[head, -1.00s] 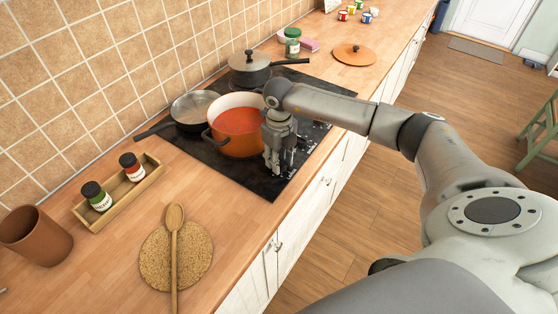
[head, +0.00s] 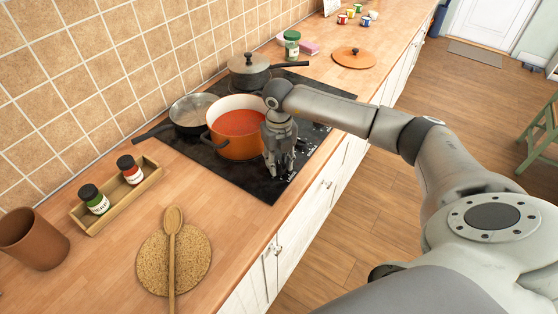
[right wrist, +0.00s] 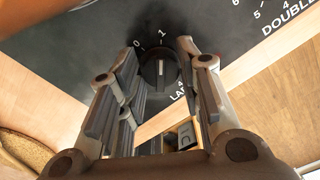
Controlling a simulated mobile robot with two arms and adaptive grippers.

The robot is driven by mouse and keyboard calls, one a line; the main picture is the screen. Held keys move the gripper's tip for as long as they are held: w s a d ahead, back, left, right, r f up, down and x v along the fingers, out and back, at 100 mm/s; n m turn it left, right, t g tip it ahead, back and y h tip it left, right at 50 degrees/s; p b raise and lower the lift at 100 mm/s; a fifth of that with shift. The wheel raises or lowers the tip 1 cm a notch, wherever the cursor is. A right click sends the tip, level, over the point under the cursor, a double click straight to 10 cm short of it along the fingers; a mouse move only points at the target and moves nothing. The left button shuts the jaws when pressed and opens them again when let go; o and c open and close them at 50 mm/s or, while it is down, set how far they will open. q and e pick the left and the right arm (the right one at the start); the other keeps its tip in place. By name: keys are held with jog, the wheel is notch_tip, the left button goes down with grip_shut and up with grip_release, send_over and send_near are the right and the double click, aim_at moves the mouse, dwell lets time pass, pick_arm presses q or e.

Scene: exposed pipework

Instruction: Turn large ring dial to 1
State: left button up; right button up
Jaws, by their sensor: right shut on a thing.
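The large ring dial (right wrist: 159,72) is a round black knob on the black hob, with part of the label "LAR" beside it in the right wrist view. Its pale pointer line points up, roughly towards the printed 1; the 0 is to the left. My right gripper (right wrist: 160,88) has a finger on either side of the dial and is shut on it. In the head view my right gripper (head: 280,170) points down at the hob's front edge and hides the dial. My left gripper is not in view.
An orange pot (head: 236,146) of red soup stands right beside my right gripper. A frying pan (head: 195,127) and a lidded grey pot (head: 250,80) are behind. The "DOUBLE" label (right wrist: 288,17) is to the right. The wooden counter left of the hob holds a spice tray (head: 148,180) and spoon (head: 172,245).

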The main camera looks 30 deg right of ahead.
aim_at(279, 164)
jog(key=o, duration=1)
jog(key=shift+r, duration=0.1)
notch_tip(279, 164, up, 12)
dwell(0.4)
